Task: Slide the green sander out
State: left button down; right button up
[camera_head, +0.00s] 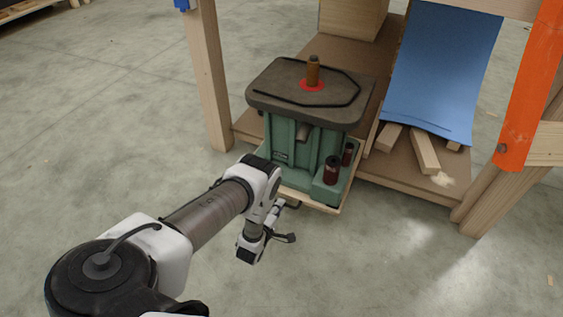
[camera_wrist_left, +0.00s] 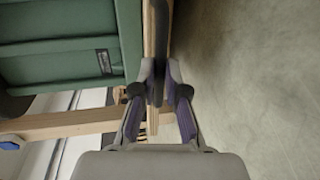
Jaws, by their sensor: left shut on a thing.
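The green sander (camera_head: 310,140) stands upright on a pale wooden sliding board (camera_head: 318,206) at the front of a low wooden shelf. It has a grey table top and a brown spindle with a red ring. My left gripper (camera_head: 288,206) is low at the board's front edge, partly hidden behind my wrist. In the left wrist view the gripper (camera_wrist_left: 160,84) is shut on a dark handle (camera_wrist_left: 157,60) at the edge of the board, and the green sander body (camera_wrist_left: 60,50) is close on the left. My right gripper is not in view.
A blue curved sheet (camera_head: 442,70) and wood offcuts (camera_head: 424,152) are on the shelf to the right. A wooden post (camera_head: 210,75) stands at left and an orange-faced post (camera_head: 530,85) at right. The concrete floor (camera_head: 370,260) in front is clear.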

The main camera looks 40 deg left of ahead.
pick_arm(q)
jog(key=shift+s+d, duration=0.1)
jog(key=shift+s, duration=0.3)
jog(key=shift+f, duration=0.1)
jog(key=c, duration=1.2)
grip_release()
jog(key=v, duration=1.2)
